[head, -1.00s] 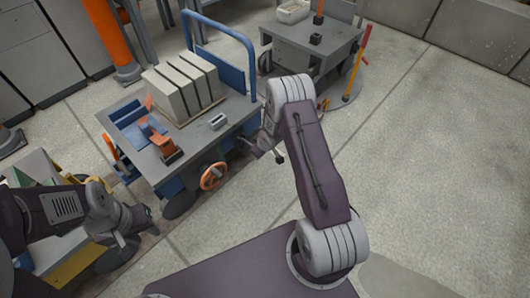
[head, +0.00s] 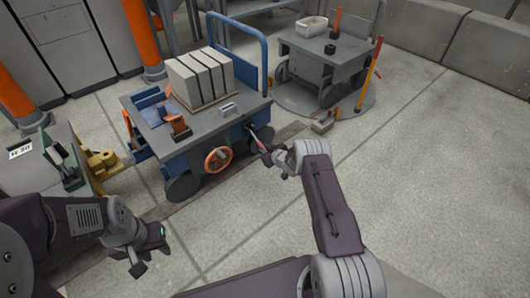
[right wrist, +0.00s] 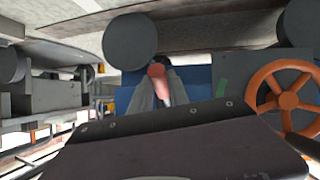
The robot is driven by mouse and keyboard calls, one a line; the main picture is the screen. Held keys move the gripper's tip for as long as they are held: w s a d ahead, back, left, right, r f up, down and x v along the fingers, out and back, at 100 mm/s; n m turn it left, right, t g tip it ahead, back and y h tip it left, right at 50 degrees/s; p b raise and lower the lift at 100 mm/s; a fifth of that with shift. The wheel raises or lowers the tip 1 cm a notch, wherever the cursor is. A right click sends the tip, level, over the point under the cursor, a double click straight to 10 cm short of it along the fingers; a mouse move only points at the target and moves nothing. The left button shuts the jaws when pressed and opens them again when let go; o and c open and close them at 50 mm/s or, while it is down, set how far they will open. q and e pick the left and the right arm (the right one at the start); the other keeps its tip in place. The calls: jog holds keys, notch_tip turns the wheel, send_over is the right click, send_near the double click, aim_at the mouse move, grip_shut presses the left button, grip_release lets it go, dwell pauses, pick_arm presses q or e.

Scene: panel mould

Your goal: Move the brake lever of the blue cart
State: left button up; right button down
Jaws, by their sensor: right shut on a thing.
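The blue cart (head: 240,110) stands in the middle of the head view, with a grey top and a blue push handle. Its brake lever (head: 256,139), a short reddish bar, sticks out from the cart's near right side. My right gripper (head: 266,152) is at the lever's outer end. In the right wrist view, my right gripper (right wrist: 160,90) is shut on the brake lever (right wrist: 157,72), whose round red end shows between the two fingers. My left gripper (head: 146,250) is open and empty, low at the left, away from the cart.
Grey blocks (head: 197,78) sit on the cart. An orange handwheel (head: 218,159), also in the right wrist view (right wrist: 286,101), is beside the lever. A grey cart (head: 345,62) and a red-yellow pole (head: 368,75) stand behind. Open floor lies to the right.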

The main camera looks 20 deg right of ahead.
jog(key=shift+d+f, duration=0.1)
jog(key=shift+f, duration=0.1)
dwell(0.3)
jog(key=c, duration=1.3)
grip_release()
jog(key=shift+o, duration=0.2)
jog(key=shift+s+r+p, duration=0.2)
jog(key=shift+r+p, duration=0.1)
jog(key=shift+p, duration=0.05)
jog(key=p+v, duration=0.6)
jog(key=v, duration=0.2)
jog(key=shift+s, duration=0.3)
jog(key=shift+f, duration=0.1)
